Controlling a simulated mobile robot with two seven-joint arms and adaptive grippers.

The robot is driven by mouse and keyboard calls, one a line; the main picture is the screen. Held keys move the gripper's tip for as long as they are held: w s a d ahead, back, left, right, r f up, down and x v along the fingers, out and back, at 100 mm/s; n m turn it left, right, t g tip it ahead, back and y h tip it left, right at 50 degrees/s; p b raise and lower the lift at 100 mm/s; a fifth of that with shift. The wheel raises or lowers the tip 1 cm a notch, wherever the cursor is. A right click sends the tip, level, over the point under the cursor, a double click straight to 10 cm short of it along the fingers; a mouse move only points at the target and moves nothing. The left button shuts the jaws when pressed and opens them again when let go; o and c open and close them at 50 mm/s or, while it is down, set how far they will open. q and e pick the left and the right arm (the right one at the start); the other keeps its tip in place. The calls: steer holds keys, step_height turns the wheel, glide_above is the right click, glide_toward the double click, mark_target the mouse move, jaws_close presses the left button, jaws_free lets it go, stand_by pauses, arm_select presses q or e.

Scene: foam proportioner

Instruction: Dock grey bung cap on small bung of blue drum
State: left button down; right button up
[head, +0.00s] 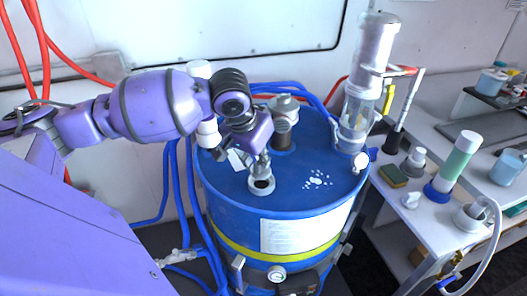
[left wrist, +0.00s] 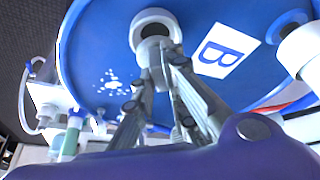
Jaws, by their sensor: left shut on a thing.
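The blue drum (head: 225,190) stands upright in the middle of the head view, with a yellow band and a white label. The small bung (head: 261,187) is a light grey ring with a dark opening near the front of the drum's lid. My left gripper (head: 260,166) points down at it and is shut on the grey bung cap (left wrist: 151,52). The cap shows between the fingertips in the left wrist view, overlapping the edge of the bung ring (left wrist: 157,17). Whether the cap touches the ring cannot be told. My right gripper is not in view.
A large fitting (head: 283,135) stands behind the gripper on the lid. A clear cylinder (head: 358,115) rises at the lid's back right. Blue hoses (head: 177,200) run beside the drum. A white bench (head: 430,220) with bottles and a sponge (head: 393,176) is on the right.

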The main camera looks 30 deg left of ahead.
arm_select(q)
step_height(320, 180, down, 2)
steer(key=shift+f+b, duration=0.15)
steer(key=shift+b, duration=0.25)
steer(key=shift+f, duration=0.1)
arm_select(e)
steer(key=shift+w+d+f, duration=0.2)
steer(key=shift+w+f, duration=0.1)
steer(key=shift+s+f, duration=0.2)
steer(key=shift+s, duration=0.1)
arm_select(q)
steer(key=shift+r, duration=0.2)
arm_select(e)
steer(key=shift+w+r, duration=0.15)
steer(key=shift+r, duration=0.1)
arm_select(q)
steer(key=shift+p, duration=0.3)
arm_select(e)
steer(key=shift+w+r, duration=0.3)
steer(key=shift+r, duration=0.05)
arm_select(q)
steer(key=shift+f, duration=0.1)
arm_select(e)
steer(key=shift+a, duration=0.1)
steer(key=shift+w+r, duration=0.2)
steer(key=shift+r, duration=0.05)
